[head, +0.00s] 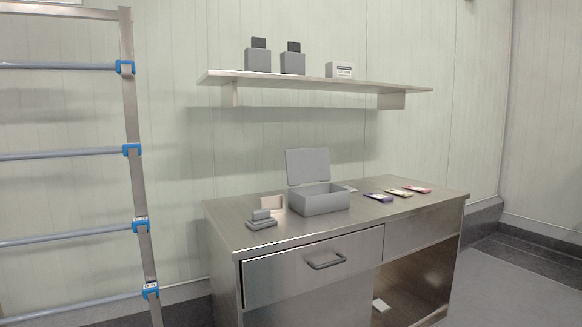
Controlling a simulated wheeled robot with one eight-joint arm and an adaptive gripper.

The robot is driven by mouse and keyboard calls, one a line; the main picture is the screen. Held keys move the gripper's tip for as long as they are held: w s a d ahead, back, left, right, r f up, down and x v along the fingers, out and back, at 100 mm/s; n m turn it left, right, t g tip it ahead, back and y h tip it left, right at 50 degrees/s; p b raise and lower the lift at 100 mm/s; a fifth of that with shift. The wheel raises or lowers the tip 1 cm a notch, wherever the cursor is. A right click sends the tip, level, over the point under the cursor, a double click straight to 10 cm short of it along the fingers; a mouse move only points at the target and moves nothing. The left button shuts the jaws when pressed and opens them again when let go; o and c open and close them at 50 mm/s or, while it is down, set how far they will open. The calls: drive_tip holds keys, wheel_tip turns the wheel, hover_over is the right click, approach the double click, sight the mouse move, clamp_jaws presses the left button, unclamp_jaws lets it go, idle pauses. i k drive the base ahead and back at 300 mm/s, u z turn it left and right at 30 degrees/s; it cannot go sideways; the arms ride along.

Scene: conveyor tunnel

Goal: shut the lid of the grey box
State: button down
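The grey box (319,202) stands on the metal desk (279,237), near the middle of its top. Its lid (307,166) is up, standing almost upright at the back edge of the box. The inside is partly visible and looks empty, but its floor is mostly hidden by the front wall. My gripper is not in view.
Grey stamp-like blocks (261,220) and a small pale block (272,203) stand left of the box. Several coloured packets (399,192) lie to its right. The desk drawer (312,266) stands slightly out. A wall shelf (313,82) hangs above; a ladder-like rack (139,180) stands at left.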

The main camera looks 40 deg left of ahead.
sight(311, 165)
drive_tip(key=u, duration=0.05)
drive_tip(key=k, duration=1.15)
drive_tip(key=u, duration=1.9)
drive_tip(key=i, duration=1.05)
